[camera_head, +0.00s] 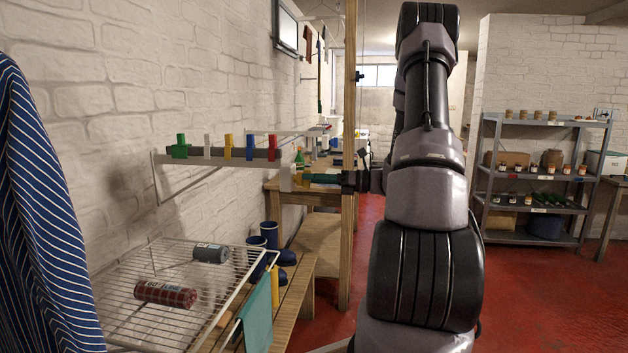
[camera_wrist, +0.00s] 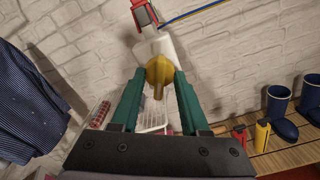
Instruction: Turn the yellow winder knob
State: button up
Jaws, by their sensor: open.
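The yellow knob (camera_wrist: 160,70) shows in the wrist view on the front of a white body (camera_wrist: 156,46), close to the white brick wall. My gripper (camera_wrist: 158,78) is open, with one green finger on each side of the knob. The fingertips are at or very near the knob's sides; I cannot tell whether they touch it. In the head view my gripper (camera_head: 312,178) points left at the end of the wall rail, beside a small white piece (camera_head: 286,178). The knob is too small to make out there.
A wall rail (camera_head: 222,158) carries several coloured pieces. A wire rack (camera_head: 185,310) with two rolls stands below it. A wooden post (camera_head: 348,120) stands beside my arm. A grey shelf (camera_head: 540,120) is at the right.

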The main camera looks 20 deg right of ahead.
grip_shut()
jog(key=shift+n, duration=1.8)
grip_release()
jog(key=v, duration=1)
jog(key=shift+s+d, duration=0.3)
jog(key=shift+s, duration=0.05)
